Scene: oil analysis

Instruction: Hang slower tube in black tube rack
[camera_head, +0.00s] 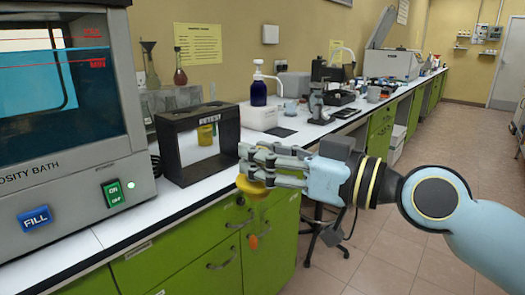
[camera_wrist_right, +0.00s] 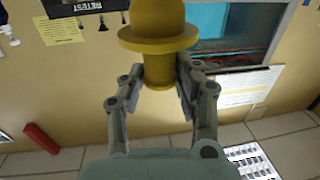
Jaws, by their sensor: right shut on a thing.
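My right gripper (camera_head: 255,165) is shut on a yellow stopper-like piece (camera_head: 252,186), which I take to be the top of the tube. In the right wrist view the yellow piece (camera_wrist_right: 158,45) has a wide flange and sits between the two fingers (camera_wrist_right: 158,95). An orange tip (camera_head: 253,242) shows below it; the part between is hard to make out. The black rack (camera_head: 171,157), a frame with a label on its top bar, stands on the counter just left of the gripper. Another yellow piece (camera_head: 205,134) shows inside its opening. My left gripper is out of view.
A grey viscosity bath (camera_head: 75,195) with a blue window stands left of the rack. A blue bottle with a white pump (camera_head: 258,93) stands behind the gripper. Glass flasks (camera_head: 180,76) are at the back. Green cabinets (camera_head: 185,240) lie under the counter; the floor at right is open.

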